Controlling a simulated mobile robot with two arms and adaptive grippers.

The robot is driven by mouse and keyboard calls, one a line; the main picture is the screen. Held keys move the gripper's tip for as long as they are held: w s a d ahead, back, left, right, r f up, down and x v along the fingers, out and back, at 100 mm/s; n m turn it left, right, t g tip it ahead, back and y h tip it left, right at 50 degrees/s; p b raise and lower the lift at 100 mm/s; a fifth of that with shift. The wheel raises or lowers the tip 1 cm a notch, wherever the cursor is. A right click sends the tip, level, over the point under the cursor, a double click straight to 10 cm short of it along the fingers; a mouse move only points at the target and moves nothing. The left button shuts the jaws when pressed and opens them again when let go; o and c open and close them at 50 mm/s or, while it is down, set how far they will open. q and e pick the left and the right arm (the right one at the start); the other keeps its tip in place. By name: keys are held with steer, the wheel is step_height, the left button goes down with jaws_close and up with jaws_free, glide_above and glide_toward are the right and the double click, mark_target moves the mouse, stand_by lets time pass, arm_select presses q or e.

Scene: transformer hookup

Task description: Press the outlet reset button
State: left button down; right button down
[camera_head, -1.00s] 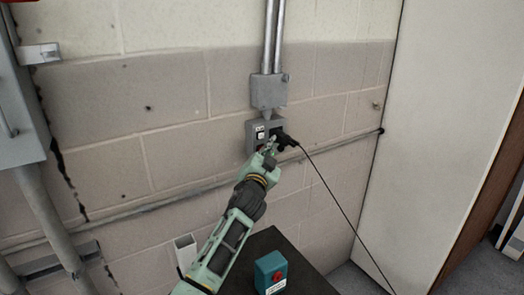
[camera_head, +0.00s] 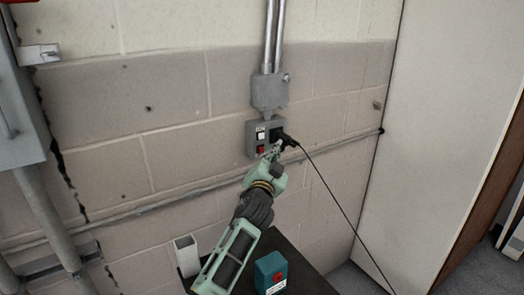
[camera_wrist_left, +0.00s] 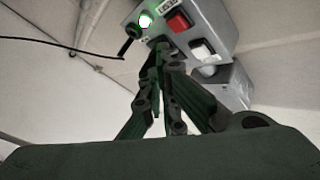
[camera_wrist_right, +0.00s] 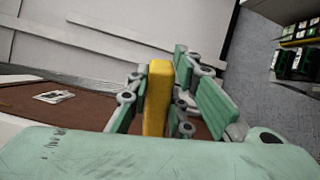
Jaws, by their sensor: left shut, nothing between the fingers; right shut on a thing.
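The grey outlet box (camera_head: 252,140) is fixed to the block wall under a conduit. It has a red button (camera_head: 261,149) and a white button (camera_head: 261,135); in the left wrist view the red button (camera_wrist_left: 178,20) and white button (camera_wrist_left: 201,49) show again. I cannot read which is reset. A green light (camera_wrist_left: 145,20) glows on the box. My left gripper (camera_head: 274,150) is shut and empty, its tips just in front of the box's lower right part, beside the red button. My right gripper (camera_wrist_right: 157,95) is shut on a yellow object (camera_wrist_right: 157,100), seen only in the right wrist view.
A black plug (camera_head: 288,140) sits at the box's right side, its cable (camera_head: 338,205) running down right. Below is a dark tabletop (camera_head: 300,275) with a teal box with a red button (camera_head: 271,272). A pale post (camera_head: 187,255) stands left of it.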

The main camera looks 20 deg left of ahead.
arm_select(q)
steer(key=shift+s+d, duration=1.1)
steer(key=shift+d, duration=0.3)
arm_select(e)
steer(key=shift+r, duration=0.15)
